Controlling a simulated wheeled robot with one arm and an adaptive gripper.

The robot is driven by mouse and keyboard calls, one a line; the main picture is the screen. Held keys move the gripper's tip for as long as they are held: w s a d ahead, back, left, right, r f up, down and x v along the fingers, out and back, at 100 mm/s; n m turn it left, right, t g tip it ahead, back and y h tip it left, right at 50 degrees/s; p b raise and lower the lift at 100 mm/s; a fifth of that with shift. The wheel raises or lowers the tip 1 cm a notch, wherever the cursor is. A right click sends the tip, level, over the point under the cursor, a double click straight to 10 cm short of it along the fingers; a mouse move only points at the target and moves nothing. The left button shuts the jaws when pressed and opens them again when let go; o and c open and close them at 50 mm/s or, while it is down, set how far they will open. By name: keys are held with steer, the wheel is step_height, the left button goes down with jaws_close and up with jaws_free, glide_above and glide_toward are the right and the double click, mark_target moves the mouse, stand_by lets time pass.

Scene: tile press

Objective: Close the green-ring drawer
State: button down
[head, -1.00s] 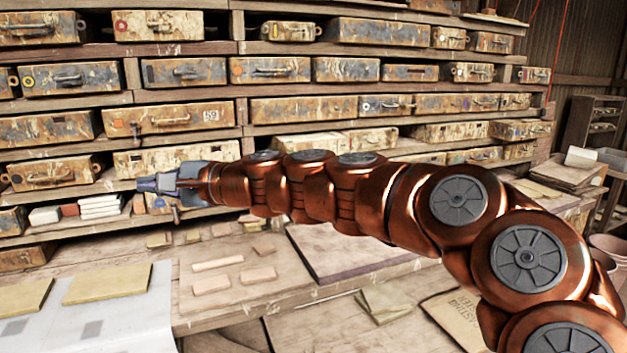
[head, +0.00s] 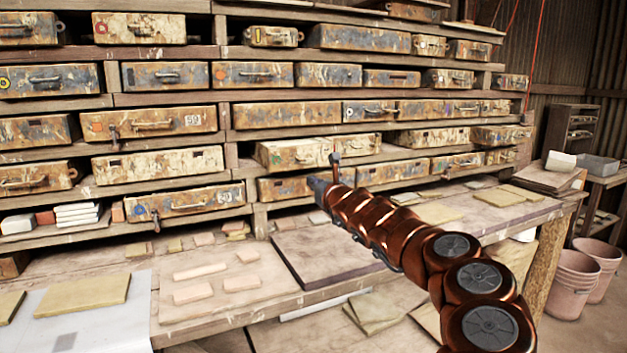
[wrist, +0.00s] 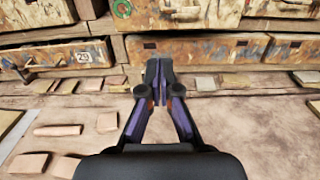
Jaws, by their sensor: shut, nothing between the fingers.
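The green-ring drawer (head: 300,153) is the pale, paint-worn drawer in the middle of the rack in the head view, and its front juts out from the shelf. In the wrist view its green ring (wrist: 121,9) and part of its front (wrist: 170,20) show at the top edge; the rest is cut off. My gripper (wrist: 157,75) is shut and empty, its fingertips together, below that drawer and in front of a lower drawer (wrist: 195,48). In the head view my gripper (head: 320,184) is small and partly hidden by my arm. I cannot tell if it touches anything.
A drawer with a blue ring (head: 190,203) juts out at the lower left. The worktable holds small tiles (head: 200,270) and a dark-edged board (head: 320,262). A stack of boards (head: 548,178) and pink buckets (head: 575,280) stand at the right.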

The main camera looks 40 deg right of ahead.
steer(key=p, duration=0.5)
glide_toward(294, 169)
steer(key=x, duration=0.3)
steer(key=shift+w+d, duration=0.3)
steer(key=shift+w, duration=0.2)
steer(key=shift+p+x, duration=0.8)
steer(key=shift+x, duration=0.7)
steer(key=shift+w, duration=0.1)
